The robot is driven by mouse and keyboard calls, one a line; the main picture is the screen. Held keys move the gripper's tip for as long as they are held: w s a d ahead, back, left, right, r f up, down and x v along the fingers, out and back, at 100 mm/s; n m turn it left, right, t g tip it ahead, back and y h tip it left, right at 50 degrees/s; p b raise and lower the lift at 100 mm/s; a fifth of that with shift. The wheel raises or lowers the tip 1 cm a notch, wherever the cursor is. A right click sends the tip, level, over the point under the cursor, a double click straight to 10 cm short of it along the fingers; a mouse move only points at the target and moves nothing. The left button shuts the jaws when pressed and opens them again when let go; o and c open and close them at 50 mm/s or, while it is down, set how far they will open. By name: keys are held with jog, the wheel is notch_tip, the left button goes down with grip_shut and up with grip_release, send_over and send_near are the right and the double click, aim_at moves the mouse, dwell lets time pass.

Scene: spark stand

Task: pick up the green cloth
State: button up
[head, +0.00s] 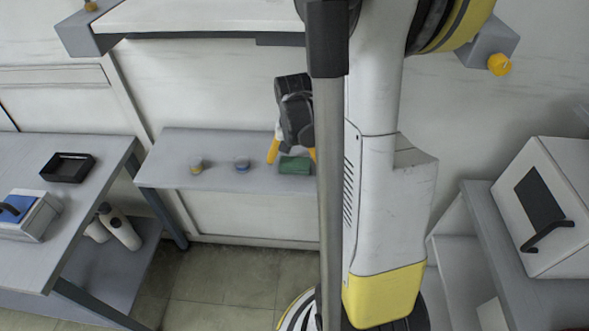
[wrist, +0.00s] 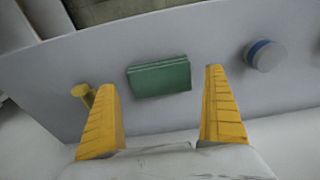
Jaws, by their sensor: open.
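The green cloth (head: 295,165) is a small folded rectangle lying on the grey shelf (head: 225,178) below the wall-mounted unit. In the wrist view the green cloth (wrist: 160,78) lies flat, ahead of and between the two yellow fingers. My gripper (head: 291,152) is just above and around the cloth's area in the head view. In the wrist view my gripper (wrist: 160,83) is open, its fingers spread wider than the cloth, with nothing between them. The right part of the gripper is hidden by my arm in the head view.
A black tray (head: 68,167) lies on the left table. A white box with a dark panel (head: 550,205) stands at right.

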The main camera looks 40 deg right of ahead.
aim_at(294, 166)
notch_tip(294, 166, down, 2)
jog(key=shift+w+d+f+b, duration=0.15)
jog(key=shift+f+b, duration=0.05)
jog(key=shift+b, duration=0.1)
jog(key=shift+r, duration=0.15)
jog(key=c, duration=0.9)
jog(key=shift+a+r+p, duration=0.2)
jog(key=shift+r+p, duration=0.3)
jog(key=shift+p, duration=0.15)
jog(key=r+p, duration=0.1)
jog(key=r, duration=0.1)
jog(key=r+p, duration=0.1)
jog(key=r, duration=0.1)
jog(key=s+r+p, duration=0.1)
jog(key=r, duration=0.1)
jog(key=shift+a+r, duration=0.2)
jog(key=shift+a, duration=0.15)
jog(key=s+a+p, duration=0.1)
jog(key=s+a, duration=0.3)
jog(key=s+a+p, duration=0.1)
jog(key=s+a, duration=0.3)
jog(key=a, duration=0.1)
jog(key=s+a+p, duration=0.1)
jog(key=s+a, duration=0.3)
jog(key=a, duration=0.1)
jog(key=shift+a+f, duration=0.1)
jog(key=shift+f, duration=0.15)
